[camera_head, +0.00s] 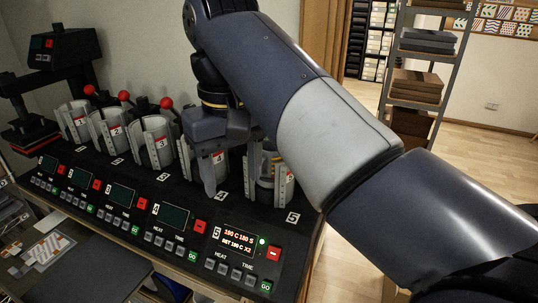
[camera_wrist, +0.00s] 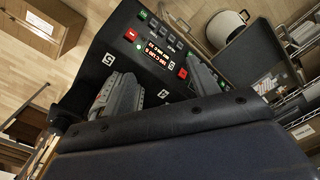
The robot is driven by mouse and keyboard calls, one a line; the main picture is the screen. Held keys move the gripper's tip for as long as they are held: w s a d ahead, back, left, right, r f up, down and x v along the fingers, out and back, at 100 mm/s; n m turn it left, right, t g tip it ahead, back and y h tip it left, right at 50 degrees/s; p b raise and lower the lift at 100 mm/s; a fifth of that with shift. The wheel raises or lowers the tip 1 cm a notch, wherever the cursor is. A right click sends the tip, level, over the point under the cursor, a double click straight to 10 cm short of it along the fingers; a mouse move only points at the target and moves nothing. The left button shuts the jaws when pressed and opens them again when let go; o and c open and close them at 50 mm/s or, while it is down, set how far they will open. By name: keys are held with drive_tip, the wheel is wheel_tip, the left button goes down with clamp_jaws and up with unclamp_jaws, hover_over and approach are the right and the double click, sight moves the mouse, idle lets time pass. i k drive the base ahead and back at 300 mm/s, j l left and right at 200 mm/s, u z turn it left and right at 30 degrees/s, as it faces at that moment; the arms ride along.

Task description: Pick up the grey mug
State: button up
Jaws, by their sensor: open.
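I cannot make out a separate grey mug with certainty in either view. In the camera_head view a grey cylindrical holder stands at press station 5 (camera_head: 283,187), partly hidden by my arm, and its contents are not clear. My gripper (camera_wrist: 160,72) is open, with its two grey fingers apart and nothing seen held between them. In the camera_head view a finger points down between stations 4 and 5, just left of the station 5 holder. Whether it touches anything is not clear.
The black press bench (camera_head: 120,185) carries several numbered stations with grey holders and red-knobbed levers. The station 5 display (camera_head: 239,238) is lit; the others are dark. A metal shelf (camera_head: 425,70) stands behind on the right. A white pot (camera_wrist: 226,30) shows in the camera_wrist view.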

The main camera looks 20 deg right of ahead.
sight(270, 156)
drive_tip(key=i+l+u, duration=0.35)
drive_tip(key=l, duration=0.3)
drive_tip(key=i+l+u, duration=0.2)
drive_tip(key=l, duration=0.15)
drive_tip(key=k, duration=0.1)
